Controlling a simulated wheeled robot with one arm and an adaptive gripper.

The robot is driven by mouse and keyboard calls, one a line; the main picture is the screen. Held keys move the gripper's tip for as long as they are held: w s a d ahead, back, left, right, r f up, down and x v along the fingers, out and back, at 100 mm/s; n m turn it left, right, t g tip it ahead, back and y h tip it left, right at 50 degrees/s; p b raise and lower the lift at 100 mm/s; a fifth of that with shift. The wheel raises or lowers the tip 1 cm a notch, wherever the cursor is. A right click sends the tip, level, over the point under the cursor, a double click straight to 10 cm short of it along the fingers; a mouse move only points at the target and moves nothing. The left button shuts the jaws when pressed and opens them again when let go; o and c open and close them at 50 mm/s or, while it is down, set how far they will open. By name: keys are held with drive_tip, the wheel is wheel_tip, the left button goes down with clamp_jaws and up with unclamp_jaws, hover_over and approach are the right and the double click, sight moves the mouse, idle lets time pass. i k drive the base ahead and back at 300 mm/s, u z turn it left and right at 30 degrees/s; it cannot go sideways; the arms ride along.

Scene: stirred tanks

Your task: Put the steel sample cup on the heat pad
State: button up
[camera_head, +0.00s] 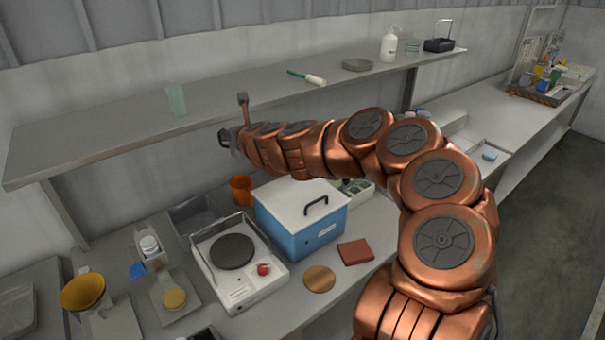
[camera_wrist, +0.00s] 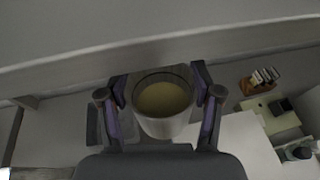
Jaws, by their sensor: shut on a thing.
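My gripper (camera_wrist: 160,84) is shut on the steel sample cup (camera_wrist: 165,126), a pale grey round cup with yellowish contents. Its two fingers clasp the cup from both sides in the wrist view. In the head view my gripper (camera_head: 225,139) is at the end of my outstretched arm, just below the shelf's front edge in the picture, and the cup cannot be made out. A flat reddish-brown square pad (camera_head: 355,252) lies bare on the bench, right of a round tan mat (camera_head: 319,279). I cannot tell for certain which is the heat pad.
A hotplate (camera_head: 232,251) with a dark disc stands left of a blue lidded box (camera_head: 300,226). An orange cup (camera_head: 241,189) is behind. The long shelf (camera_head: 110,140) overhangs the bench and fills the top of the wrist view. A yellow funnel (camera_head: 84,292) stands at left.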

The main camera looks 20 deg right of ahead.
sight(350, 253)
drive_tip(key=u, duration=2)
drive_tip(key=k, duration=0.8)
drive_tip(key=z, duration=1.4)
